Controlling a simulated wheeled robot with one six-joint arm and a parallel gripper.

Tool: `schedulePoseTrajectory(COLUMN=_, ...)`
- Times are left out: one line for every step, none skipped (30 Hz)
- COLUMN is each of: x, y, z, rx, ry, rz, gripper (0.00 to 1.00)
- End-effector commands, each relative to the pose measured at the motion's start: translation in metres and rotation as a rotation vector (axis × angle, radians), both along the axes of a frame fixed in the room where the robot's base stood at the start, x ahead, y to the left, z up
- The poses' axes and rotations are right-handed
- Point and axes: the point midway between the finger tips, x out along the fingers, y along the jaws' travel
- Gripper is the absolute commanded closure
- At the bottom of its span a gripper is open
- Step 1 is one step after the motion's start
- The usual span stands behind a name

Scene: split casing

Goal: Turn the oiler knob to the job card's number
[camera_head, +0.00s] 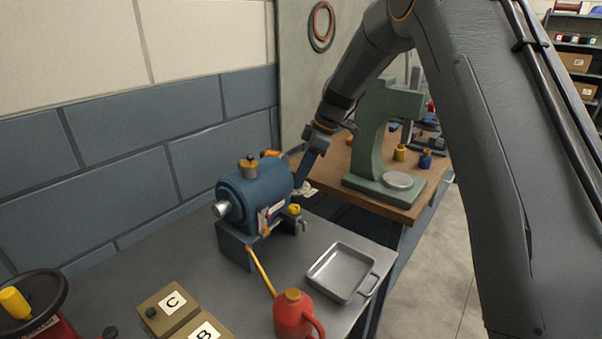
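A blue cylindrical casing (258,189) with a shaft stub at its left end sits on a dark stand on the grey bench. A brass oiler knob (249,167) stands upright on top of the casing; its marks are too small to read. A small white card or label (272,212) is on the casing's front, its print unreadable. I cannot tell whether it is the job card. My gripper (303,184) points down just right of the casing, apart from the brass knob. Its fingertips are small and partly hidden, so I cannot tell whether they hold anything.
A grey tray (343,272), a red oil can (293,315) and lettered boxes (172,306) occupy the bench front. A green press (376,135) stands on the wooden table behind. A black handwheel (30,300) is at lower left. Bare bench lies left of the casing.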

Motion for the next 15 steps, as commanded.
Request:
schedulePoseTrajectory(x=-0.0005, y=0.0016, z=-0.0031, rx=0.000, ry=0.001, rz=0.000, gripper=0.66)
schedulePoseTrajectory(x=-0.0005, y=0.0023, z=-0.0050, rx=0.000, ry=0.001, rz=-0.001, gripper=0.66)
schedulePoseTrajectory(x=-0.0004, y=0.0031, z=-0.0071, rx=0.000, ry=0.001, rz=-0.001, gripper=0.66)
schedulePoseTrajectory(x=-0.0003, y=0.0035, z=-0.0083, rx=0.000, ry=0.001, rz=-0.001, gripper=0.66)
schedulePoseTrajectory(x=-0.0003, y=0.0038, z=-0.0093, rx=0.000, ry=0.001, rz=-0.001, gripper=0.66)
schedulePoseTrajectory(x=-0.0002, y=0.0040, z=-0.0101, rx=0.000, ry=0.000, rz=-0.001, gripper=0.66)
schedulePoseTrajectory(x=-0.0001, y=0.0041, z=-0.0104, rx=0.000, ry=0.000, rz=-0.001, gripper=0.66)
schedulePoseTrajectory(x=0.0000, y=0.0041, z=-0.0106, rx=0.000, ry=0.000, rz=-0.001, gripper=0.66)
schedulePoseTrajectory(x=0.0000, y=0.0041, z=-0.0106, rx=0.000, ry=0.000, rz=-0.001, gripper=0.66)
schedulePoseTrajectory(x=0.0000, y=0.0041, z=-0.0106, rx=0.000, ry=0.000, rz=-0.001, gripper=0.66)
schedulePoseTrajectory(x=0.0000, y=0.0041, z=-0.0106, rx=0.000, ry=0.000, rz=-0.001, gripper=0.66)
schedulePoseTrajectory(x=0.0000, y=0.0041, z=-0.0106, rx=0.000, ry=0.000, rz=-0.001, gripper=0.66)
schedulePoseTrajectory(x=0.0000, y=0.0040, z=-0.0105, rx=0.000, ry=0.000, rz=-0.001, gripper=0.69)
schedulePoseTrajectory(x=0.0000, y=0.0040, z=-0.0105, rx=0.000, ry=0.000, rz=-0.001, gripper=0.74)
schedulePoseTrajectory(x=0.0000, y=0.0040, z=-0.0105, rx=0.000, ry=0.000, rz=-0.001, gripper=0.81)
